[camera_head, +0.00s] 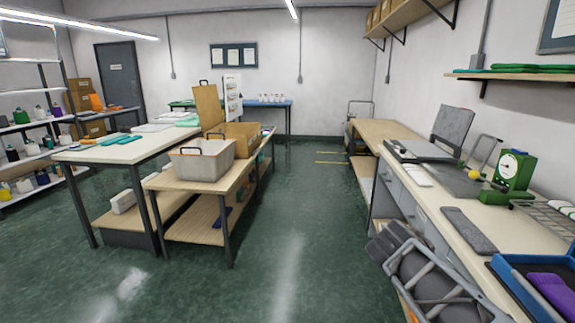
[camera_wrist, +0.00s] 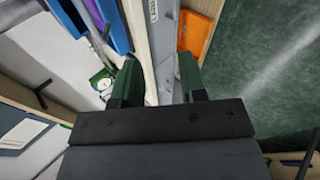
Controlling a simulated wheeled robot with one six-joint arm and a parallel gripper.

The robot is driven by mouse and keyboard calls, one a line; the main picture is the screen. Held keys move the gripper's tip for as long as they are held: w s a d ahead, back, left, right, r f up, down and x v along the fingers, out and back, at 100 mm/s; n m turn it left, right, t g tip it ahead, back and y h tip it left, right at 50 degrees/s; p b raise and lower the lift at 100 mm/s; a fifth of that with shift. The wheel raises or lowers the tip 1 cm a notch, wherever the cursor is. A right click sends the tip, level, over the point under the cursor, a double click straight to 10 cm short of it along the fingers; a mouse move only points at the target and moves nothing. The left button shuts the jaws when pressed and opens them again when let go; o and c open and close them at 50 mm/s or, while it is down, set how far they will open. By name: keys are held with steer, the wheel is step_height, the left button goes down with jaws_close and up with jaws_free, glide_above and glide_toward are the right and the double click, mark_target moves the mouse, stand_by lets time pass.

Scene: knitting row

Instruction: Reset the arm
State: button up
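My gripper (camera_wrist: 160,76) shows in the wrist view with its two dark green and black fingers spread apart. Nothing is held between the fingers. Behind the gap is the pale front edge of the right-hand counter with its grey drawer fronts (camera_wrist: 165,40). The gripper appears to hang in the air, touching nothing. I cannot make out the gripper's fingers in the head view.
The right counter holds a green dial scale (camera_head: 514,170), a dark grey slab (camera_head: 469,230) and a blue tray (camera_head: 513,284) with purple items. A grey bin (camera_head: 203,162) stands on the left workbench. The middle floor is clear.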

steer(key=s+a+r+t+y+p, duration=0.1)
steer(key=a+r+y+p, duration=0.2)
steer(key=a+p, duration=0.3)
steer(key=a+r+t+y+p, duration=0.2)
steer(key=a+r+y+p, duration=0.1)
steer(key=a+y+p, duration=0.3)
steer(key=shift+s+a+r+p, duration=0.4)
steer(key=shift+a+p, duration=0.35)
steer(key=shift+a, duration=0.45)
steer(key=shift+d, duration=0.1)
